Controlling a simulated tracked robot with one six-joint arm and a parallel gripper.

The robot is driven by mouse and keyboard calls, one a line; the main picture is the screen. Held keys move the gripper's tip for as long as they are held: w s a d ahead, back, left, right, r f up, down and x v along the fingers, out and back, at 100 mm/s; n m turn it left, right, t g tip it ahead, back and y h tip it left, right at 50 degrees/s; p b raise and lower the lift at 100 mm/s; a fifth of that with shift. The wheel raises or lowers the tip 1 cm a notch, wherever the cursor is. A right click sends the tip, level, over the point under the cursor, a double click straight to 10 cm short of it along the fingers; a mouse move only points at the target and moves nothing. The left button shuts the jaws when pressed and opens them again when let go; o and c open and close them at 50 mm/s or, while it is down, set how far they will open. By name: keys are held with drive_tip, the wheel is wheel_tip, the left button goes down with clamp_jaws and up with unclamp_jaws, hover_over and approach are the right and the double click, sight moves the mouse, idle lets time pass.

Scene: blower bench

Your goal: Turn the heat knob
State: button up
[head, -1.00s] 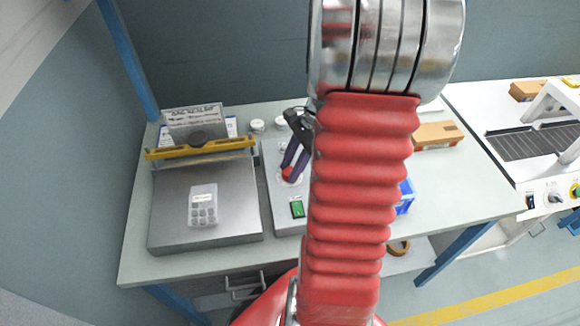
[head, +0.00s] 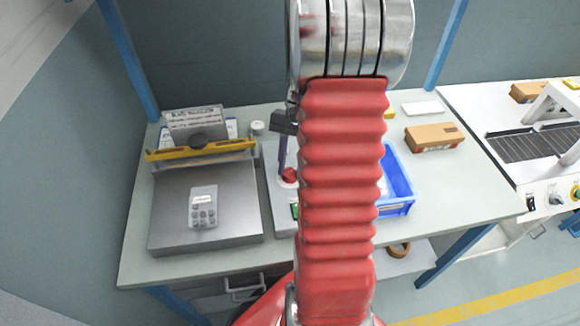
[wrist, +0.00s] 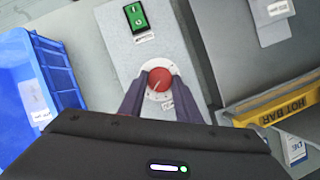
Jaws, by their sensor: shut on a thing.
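The red heat knob (wrist: 159,79) sits on a round white dial on a grey control panel (wrist: 118,36), and a pale pointer line shows on it. My gripper (wrist: 158,88) is shut on the knob, one finger on each side, in the wrist view. In the head view the knob (head: 289,175) shows just left of my red arm, with my gripper (head: 285,168) reaching down to it. My arm hides much of the panel there. The dial markings are too small to read.
A green rocker switch (wrist: 136,16) is on the same panel. A hot bar sealer with a yellow bar (head: 200,150) stands to the left in the head view. A blue bin (head: 398,185) and cardboard box (head: 434,137) stand to the right. The bench front right is clear.

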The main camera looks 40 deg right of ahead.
drive_tip(key=shift+w+a+n, duration=0.15)
drive_tip(key=shift+w+n, duration=0.05)
drive_tip(key=shift+n, duration=0.3)
drive_tip(key=o, duration=1)
drive_tip(key=shift+s+g, duration=0.1)
drive_tip(key=shift+g, duration=0.2)
drive_tip(key=v, duration=1.3)
drive_tip(key=shift+r, duration=0.4)
drive_tip(key=shift+o, duration=0.3)
